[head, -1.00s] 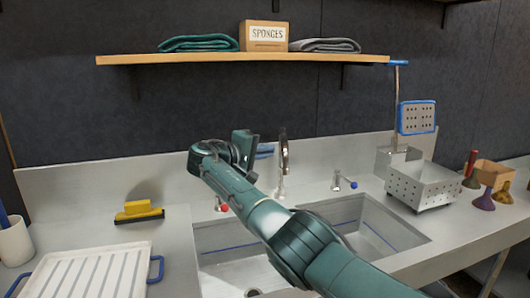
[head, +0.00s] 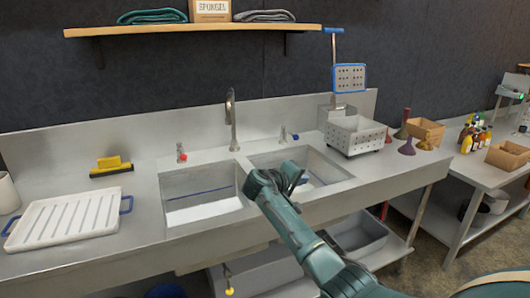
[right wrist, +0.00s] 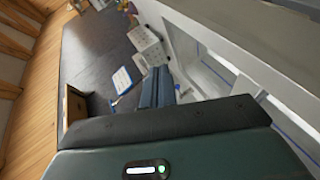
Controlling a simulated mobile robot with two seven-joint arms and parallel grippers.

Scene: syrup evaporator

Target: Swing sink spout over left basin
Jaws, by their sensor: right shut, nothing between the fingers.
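The tall thin metal spout (head: 232,118) stands at the back of the sink, behind the divider between the basins. Its curved top is seen nearly edge-on, so its exact direction is hard to tell. The left basin (head: 190,183) is in full view and looks empty. The right basin (head: 268,160) is partly covered by my right gripper (head: 296,177). That gripper is shut and empty, over the right basin's front part and well apart from the spout. Its fingers also show in the right wrist view (right wrist: 157,88). My left gripper is not in view.
A red-marked tap (head: 181,153) and a blue-marked tap (head: 287,134) flank the spout. A white ribbed tray (head: 66,222) and a yellow squeegee (head: 112,167) lie left. A perforated metal basket (head: 355,135) stands right. A shelf (head: 190,29) hangs above.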

